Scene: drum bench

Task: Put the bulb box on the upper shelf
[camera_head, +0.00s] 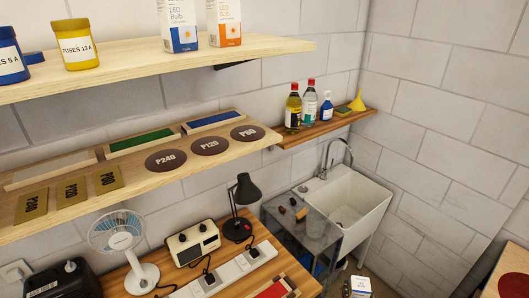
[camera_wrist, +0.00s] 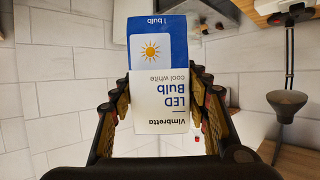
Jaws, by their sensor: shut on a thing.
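My gripper (camera_wrist: 160,108) is shut on a bulb box (camera_wrist: 160,90) in the wrist view. The box is white and blue, marked LED Bulb, cool white, with a sun picture; its print is upside down there. Its fingers press the two sides. In the head view a small white box (camera_head: 359,286) shows at the bottom edge and looks like the held one, but I cannot be sure. The upper shelf (camera_head: 130,62) is pale wood. A blue-and-white bulb box (camera_head: 184,40) and an orange-and-white one (camera_head: 227,28) stand near its right end.
Fuse tubs (camera_head: 77,45) stand at the shelf's left. The lower shelf (camera_head: 130,185) holds sanding discs and sheets. A desk lamp (camera_head: 244,192) and fan (camera_head: 118,235) stand on the bench. Bottles (camera_head: 308,103) line a side shelf above the sink (camera_head: 352,200). Bare shelf lies between tubs and boxes.

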